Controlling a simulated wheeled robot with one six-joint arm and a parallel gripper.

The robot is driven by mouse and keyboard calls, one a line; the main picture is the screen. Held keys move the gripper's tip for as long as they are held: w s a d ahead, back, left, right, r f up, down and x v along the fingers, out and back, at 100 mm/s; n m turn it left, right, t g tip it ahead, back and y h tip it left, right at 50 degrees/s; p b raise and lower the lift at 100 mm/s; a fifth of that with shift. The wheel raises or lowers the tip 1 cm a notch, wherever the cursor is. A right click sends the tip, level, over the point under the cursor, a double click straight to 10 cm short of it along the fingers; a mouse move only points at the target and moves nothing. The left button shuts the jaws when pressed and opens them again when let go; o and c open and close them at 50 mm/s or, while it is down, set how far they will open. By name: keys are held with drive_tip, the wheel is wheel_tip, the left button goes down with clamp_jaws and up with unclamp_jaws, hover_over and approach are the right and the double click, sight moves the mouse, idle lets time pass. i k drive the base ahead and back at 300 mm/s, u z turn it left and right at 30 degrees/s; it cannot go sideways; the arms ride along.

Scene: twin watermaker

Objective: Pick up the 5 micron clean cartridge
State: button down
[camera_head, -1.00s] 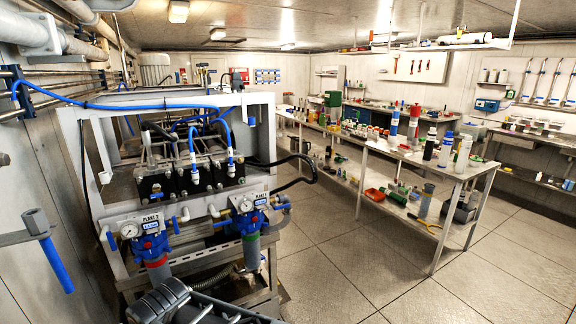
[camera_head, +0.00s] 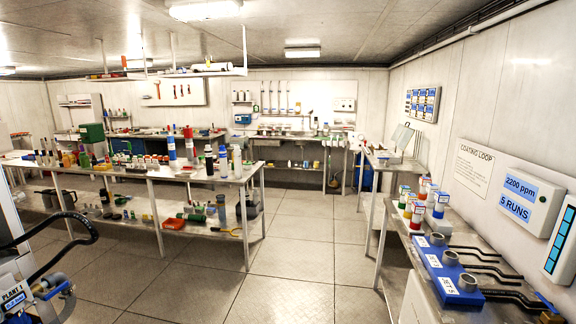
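Several upright cylinders that look like cartridges or bottles stand on the middle bench (camera_head: 160,176). They include a blue-and-white one (camera_head: 171,149), a red-topped blue one (camera_head: 189,148), a dark one with a white band (camera_head: 209,161), a white one with a blue band (camera_head: 223,161) and a plain white one (camera_head: 237,162). Their labels are too small to read, so I cannot tell which is the 5 micron clean cartridge. My gripper is not in view.
At right, a bench holds white canisters with coloured bands (camera_head: 418,213) and a blue block with round ports (camera_head: 447,275). The Plant 1 unit (camera_head: 18,292) and black hose show at bottom left. Floor (camera_head: 295,255) between the benches is clear.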

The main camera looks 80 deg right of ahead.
sight(236, 152)
drive_tip(key=z, duration=2.25)
drive_tip(key=i, duration=0.9)
drive_tip(key=u, duration=0.35)
drive_tip(key=i, duration=2.9)
drive_tip(key=z, duration=0.4)
